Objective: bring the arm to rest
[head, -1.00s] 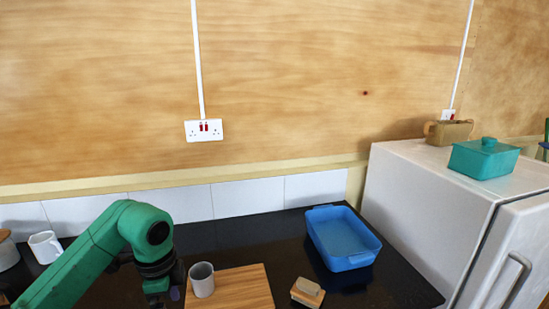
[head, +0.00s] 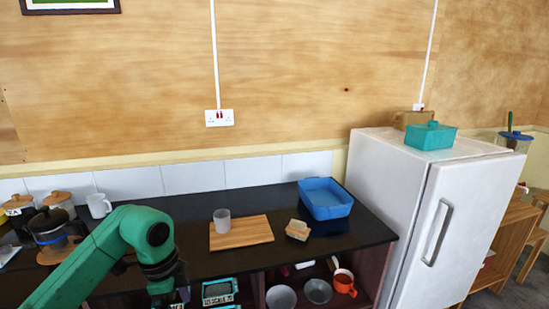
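My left arm, green with a black wrist, comes in from the lower left in the head view. Its gripper (head: 170,296) points down near the bottom edge, in front of the counter edge. Its fingers are dark and partly cut off, so I cannot tell whether they are open or shut. My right gripper is out of view. A grey cup (head: 222,220) stands on the wooden board (head: 255,232) on the black counter, apart from my arm.
A blue basin (head: 325,198) and a small sponge-like block (head: 298,230) sit on the counter (head: 345,240). A white fridge (head: 385,190) stands right. Jars (head: 58,202) and a white mug (head: 99,205) are left. An open shelf below holds bowls (head: 318,291) and an orange mug (head: 344,282).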

